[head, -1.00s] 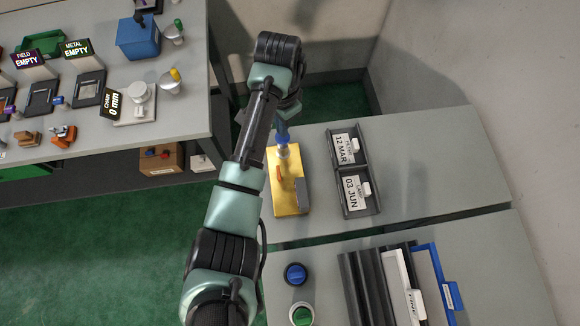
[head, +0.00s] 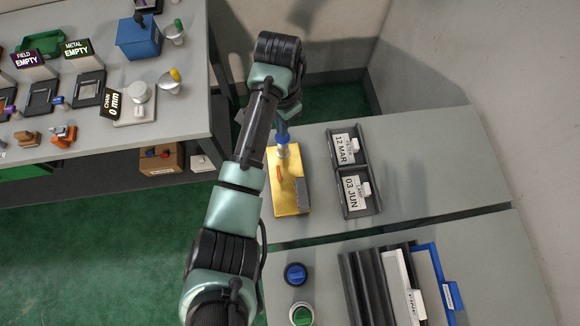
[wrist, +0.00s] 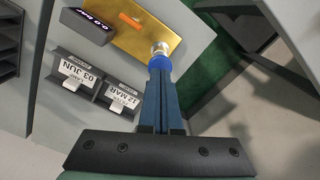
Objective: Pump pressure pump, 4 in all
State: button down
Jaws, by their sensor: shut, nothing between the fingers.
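The pressure pump is a gold plate (head: 290,200) on the grey table, with a silver shaft and a blue knob (head: 283,140) at its far end. An orange lever and a small dark display box (wrist: 88,24) sit on the plate; the display's lit text is too small and slanted to read. My gripper (head: 281,128) is shut above the knob. In the wrist view, the shut blue fingers (wrist: 160,78) point down at the blue knob (wrist: 159,62) and appear to meet its top. Whether they press on it I cannot tell.
A black two-slot holder (head: 374,208) with date cards "12 MAR" and "03 JUN" stands right of the pump. A blue button (head: 296,274), a green button (head: 302,315) and upright folders (head: 400,285) are on the nearer table. A workbench (head: 185,118) with several devices is at left.

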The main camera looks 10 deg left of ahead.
jog(key=shift+f, duration=0.2)
jog(key=shift+s+f+b, duration=0.1)
jog(key=shift+f+b, duration=1.35)
jog(key=shift+f, duration=0.8)
jog(key=shift+r, duration=0.1)
jog(key=shift+r+p, duration=2.3)
jog(key=shift+p, duration=0.15)
jog(key=shift+f, duration=0.2)
